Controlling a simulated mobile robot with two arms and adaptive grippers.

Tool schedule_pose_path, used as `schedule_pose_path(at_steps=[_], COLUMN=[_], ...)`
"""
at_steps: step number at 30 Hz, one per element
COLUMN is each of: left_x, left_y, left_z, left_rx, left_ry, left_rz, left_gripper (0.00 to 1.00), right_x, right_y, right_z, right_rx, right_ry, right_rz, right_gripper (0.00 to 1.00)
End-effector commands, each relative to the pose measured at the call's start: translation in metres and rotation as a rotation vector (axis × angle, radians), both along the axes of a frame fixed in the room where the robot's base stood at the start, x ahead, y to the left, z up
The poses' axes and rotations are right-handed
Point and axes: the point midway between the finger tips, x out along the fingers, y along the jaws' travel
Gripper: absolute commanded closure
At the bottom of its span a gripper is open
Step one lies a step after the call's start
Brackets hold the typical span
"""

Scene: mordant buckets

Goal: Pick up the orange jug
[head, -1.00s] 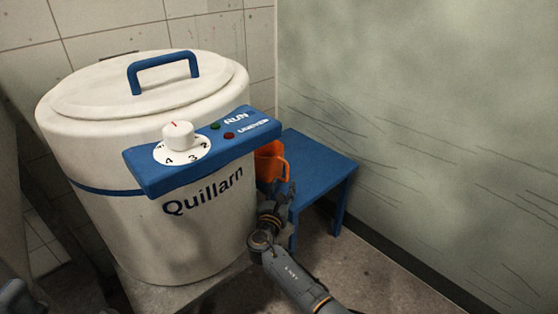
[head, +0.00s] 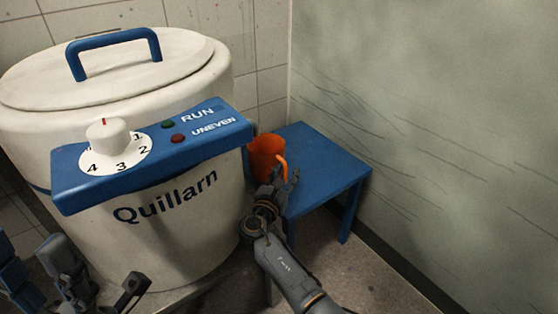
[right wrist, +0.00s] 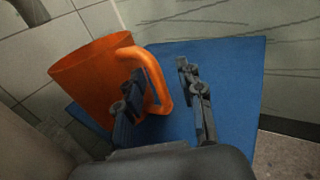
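The orange jug (head: 265,157) stands upright on a small blue table (head: 335,167) beside the white drum, its handle toward the right. In the right wrist view the jug (right wrist: 92,78) fills the left side, with its handle facing my gripper. My right gripper (head: 285,178) is open at the jug's handle. In the right wrist view the fingers of my right gripper (right wrist: 160,82) are spread, the left finger overlapping the handle's loop and the right finger clear of it over the blue tabletop. My left gripper (head: 95,270) is low at the left, apart from the jug, its fingers spread.
A large white drum (head: 200,235) marked Quillarn, with a blue-handled lid and a blue control panel (head: 150,150), stands close on the left of the jug. A greenish wall (head: 430,120) rises behind the table on the right. The tabletop right of the jug is bare.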

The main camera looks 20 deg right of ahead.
Motion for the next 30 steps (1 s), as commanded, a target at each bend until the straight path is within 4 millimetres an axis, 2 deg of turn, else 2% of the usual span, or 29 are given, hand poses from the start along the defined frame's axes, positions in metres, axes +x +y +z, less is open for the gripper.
schedule_pose_path(at_steps=[8, 11, 14, 30], left_x=[-0.0019, -0.0033, -0.0035, 0.0003], left_y=[0.0011, 0.0017, 0.0019, 0.0008], left_z=[0.006, 0.007, 0.0066, 0.0006], left_rx=[-0.002, -0.003, -0.004, 0.0], left_ry=[-0.02, -0.025, -0.024, 0.0], left_rz=[0.002, 0.002, 0.002, 0.003], left_gripper=[0.51, 0.51, 0.51, 0.51], right_x=[-0.0002, -0.0002, -0.0002, 0.0003], right_y=[0.0019, 0.0018, 0.0016, 0.0011], right_z=[0.0006, 0.0006, 0.0005, 0.0027], right_rx=[0.0, 0.0, 0.0, 0.0], right_ry=[0.0, 0.0, 0.0, -0.004], right_rz=[0.0, 0.0, 0.0, 0.0], right_gripper=[0.63, 0.79, 0.99, 1.0])
